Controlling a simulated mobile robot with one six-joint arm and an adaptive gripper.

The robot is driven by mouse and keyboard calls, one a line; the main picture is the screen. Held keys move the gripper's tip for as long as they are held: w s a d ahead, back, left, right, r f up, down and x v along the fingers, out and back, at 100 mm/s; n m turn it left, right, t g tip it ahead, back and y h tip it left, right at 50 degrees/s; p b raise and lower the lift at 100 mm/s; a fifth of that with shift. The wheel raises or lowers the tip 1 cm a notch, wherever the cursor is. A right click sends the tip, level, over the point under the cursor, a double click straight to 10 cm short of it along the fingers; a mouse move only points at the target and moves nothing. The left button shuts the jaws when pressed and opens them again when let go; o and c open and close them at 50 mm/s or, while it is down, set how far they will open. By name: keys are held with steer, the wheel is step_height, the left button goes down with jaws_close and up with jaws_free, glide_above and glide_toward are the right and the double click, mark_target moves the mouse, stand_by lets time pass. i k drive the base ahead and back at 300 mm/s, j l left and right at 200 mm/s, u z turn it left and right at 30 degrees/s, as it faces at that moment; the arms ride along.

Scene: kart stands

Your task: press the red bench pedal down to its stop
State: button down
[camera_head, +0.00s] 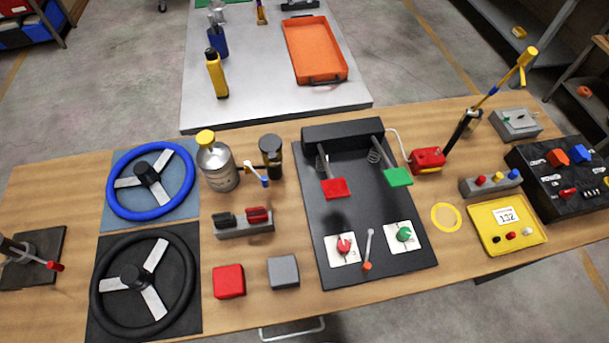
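The red bench pedal (336,188) is a flat red pad on a grey arm. It hangs from the black housing (342,131) at the back of a black base plate (350,225). A spring shows beside its arm. The pad looks raised above the plate, with a dark shadow below it. A matching green pedal (398,177) is to its right, also raised. My gripper is not in this view.
In front of the pedals are a red knob (344,246), a green knob (404,234) and a small lever (368,250). Left are a metal canister (217,168), a rocker block (243,222) and two steering wheels. A red can (428,160) stands right.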

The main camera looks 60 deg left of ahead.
mark_target(335, 188)
steer(key=u, duration=2)
steer(key=j+z, duration=0.25)
steer(key=j, duration=0.15)
